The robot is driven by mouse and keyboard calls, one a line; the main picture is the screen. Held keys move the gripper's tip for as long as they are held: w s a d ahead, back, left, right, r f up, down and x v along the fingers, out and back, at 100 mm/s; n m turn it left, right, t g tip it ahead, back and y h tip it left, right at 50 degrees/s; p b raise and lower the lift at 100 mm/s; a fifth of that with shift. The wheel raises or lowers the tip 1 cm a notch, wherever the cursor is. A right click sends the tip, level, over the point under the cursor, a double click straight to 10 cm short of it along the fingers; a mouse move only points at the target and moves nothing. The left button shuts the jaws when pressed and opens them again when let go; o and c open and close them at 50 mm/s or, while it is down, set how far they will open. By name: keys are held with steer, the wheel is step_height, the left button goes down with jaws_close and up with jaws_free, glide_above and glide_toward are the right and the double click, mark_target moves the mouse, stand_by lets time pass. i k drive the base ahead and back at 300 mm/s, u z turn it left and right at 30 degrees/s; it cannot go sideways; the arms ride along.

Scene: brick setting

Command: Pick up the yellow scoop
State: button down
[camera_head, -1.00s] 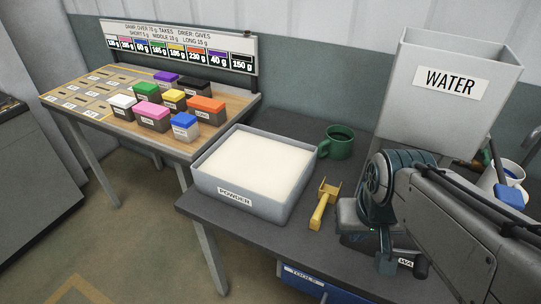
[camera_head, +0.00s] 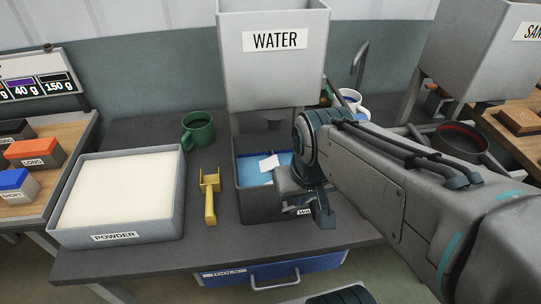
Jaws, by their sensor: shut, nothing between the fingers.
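The yellow scoop (camera_head: 210,196) lies on the dark grey table (camera_head: 178,259), between the powder tray and the bin under the water hopper. Its square head points to the back and its handle points to the front edge. My gripper (camera_head: 309,211) hangs over the front of the grey bin, to the right of the scoop and apart from it. It is shut and holds nothing. My arm reaches in from the right and hides part of the bin and the table behind it.
A powder tray (camera_head: 119,225) stands left of the scoop and a green mug (camera_head: 198,131) behind it. The water hopper (camera_head: 272,82) rises over a bin (camera_head: 249,204) with blue contents. A blue drawer (camera_head: 275,275) is below the table. A dark pan (camera_head: 461,140) is at right.

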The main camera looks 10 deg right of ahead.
mark_target(210, 184)
steer(key=k, duration=0.5)
steer(key=u, duration=0.85)
steer(key=i, duration=0.75)
steer(key=z, duration=1.45)
